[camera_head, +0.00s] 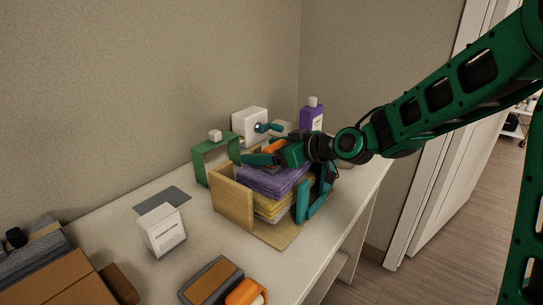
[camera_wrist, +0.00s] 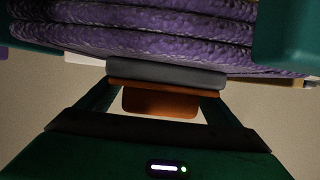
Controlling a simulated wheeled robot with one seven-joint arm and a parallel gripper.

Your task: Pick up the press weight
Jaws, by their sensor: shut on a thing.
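The press weight shows in the wrist view as a grey slab (camera_wrist: 165,73) with an orange-brown grip (camera_wrist: 160,102). My gripper (camera_wrist: 158,88) has its two dark green fingers on either side of the grip and is shut on the weight. The grey slab lies against the purple folded towels (camera_wrist: 160,32); I cannot tell whether it is touching or just clear of them. In the head view, the orange part of the weight (camera_head: 273,147) shows at the top of the towel stack (camera_head: 270,180), partly hidden by my gripper (camera_head: 280,156).
A wooden stand (camera_head: 231,197) and teal uprights (camera_head: 317,203) flank the towels. A green frame (camera_head: 201,165), white box (camera_head: 250,122) and purple bottle (camera_head: 311,120) stand behind.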

